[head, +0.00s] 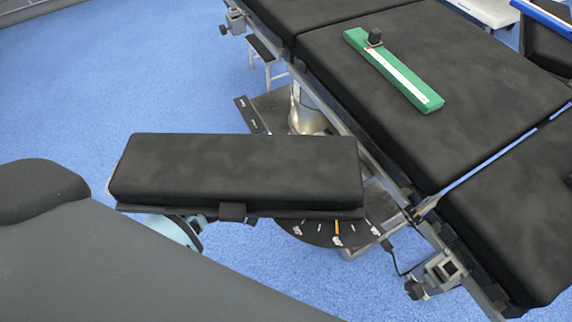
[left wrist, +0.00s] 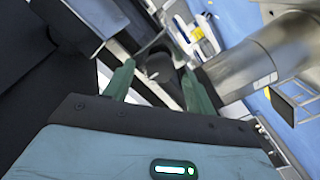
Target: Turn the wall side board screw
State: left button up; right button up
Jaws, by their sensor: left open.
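The side board (head: 235,170) is a black padded arm board beside the operating table. A dark block (head: 232,212) shows at its near edge. My left wrist's pale blue housing (head: 175,232) shows under the board's near left edge; the board hides its fingers in the head view. In the left wrist view, my left gripper (left wrist: 158,70) is open, with green fingers apart. A dark round knob (left wrist: 160,66), which looks like the screw, sits between the fingers; I cannot tell whether they touch it. My right gripper is in neither view.
The black operating table (head: 430,90) lies at right, with a green strip (head: 395,70) on it. A clamp with a dark knob (head: 415,288) is on its near rail. Blue floor is clear at left.

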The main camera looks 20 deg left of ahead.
pick_arm(q)
jog(key=shift+w+d, duration=0.35)
jog(key=shift+w, duration=0.1)
jog(key=c, duration=1)
